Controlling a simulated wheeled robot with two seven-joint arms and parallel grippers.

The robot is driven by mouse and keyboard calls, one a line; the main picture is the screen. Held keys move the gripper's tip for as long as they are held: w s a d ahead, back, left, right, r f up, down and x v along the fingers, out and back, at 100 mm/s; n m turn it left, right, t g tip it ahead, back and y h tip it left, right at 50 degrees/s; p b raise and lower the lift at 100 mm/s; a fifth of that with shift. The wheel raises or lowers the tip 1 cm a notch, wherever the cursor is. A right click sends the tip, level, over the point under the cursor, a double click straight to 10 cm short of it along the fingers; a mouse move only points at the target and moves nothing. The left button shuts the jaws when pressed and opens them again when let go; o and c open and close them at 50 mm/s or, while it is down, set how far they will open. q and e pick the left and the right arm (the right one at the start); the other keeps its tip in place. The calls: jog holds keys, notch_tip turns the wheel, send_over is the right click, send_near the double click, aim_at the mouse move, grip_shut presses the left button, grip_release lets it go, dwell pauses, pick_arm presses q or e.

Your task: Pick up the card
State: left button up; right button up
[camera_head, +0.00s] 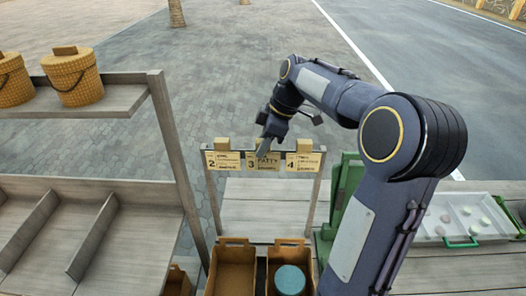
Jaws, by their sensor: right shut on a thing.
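Several tan cards hang on a wooden rack (314,183). The card numbered 2 (222,160) is at left, the card numbered 3 (264,163) in the middle and the card numbered 4 (303,161) at right. My right gripper (264,148) reaches in from the right and points down at the top of the middle card. It is shut on that card, which still lies in line with the others at the rack's bar. The fingertips partly cover the card's upper edge and print. My left gripper is not in view.
Below the rack are two open brown boxes (233,270); the right one holds a round teal-lidded thing (289,280). A wooden shelf with wicker baskets (73,77) stands at left.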

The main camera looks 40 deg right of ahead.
jog(key=shift+r, duration=0.1)
jog(key=shift+r, duration=0.25)
notch_tip(320, 180, up, 2)
jog(key=shift+r, duration=0.1)
jog(key=s+a+r+b, duration=0.1)
jog(key=s+r, duration=0.3)
jog(key=r, duration=0.1)
jog(key=shift+s+a+r+b, duration=0.2)
jog(key=shift+a+r+b, duration=0.1)
jog(key=shift+a+b, duration=0.1)
jog(key=s+a+r, duration=0.1)
jog(key=s, duration=0.1)
jog(key=s+a+r+b, duration=0.1)
jog(key=s, duration=0.2)
jog(key=s+a+r+b, duration=0.1)
jog(key=s+r, duration=0.1)
jog(key=s, duration=0.1)
jog(key=shift+s+r, duration=0.1)
jog(key=shift+c, duration=0.2)
jog(key=shift+s+a+r+p, duration=0.1)
jog(key=shift+s+r+p, duration=0.05)
jog(key=shift+r+p, duration=1)
jog(key=shift+s+r+p, duration=0.1)
jog(key=shift+r+p, duration=0.85)
jog(key=shift+r, duration=0.3)
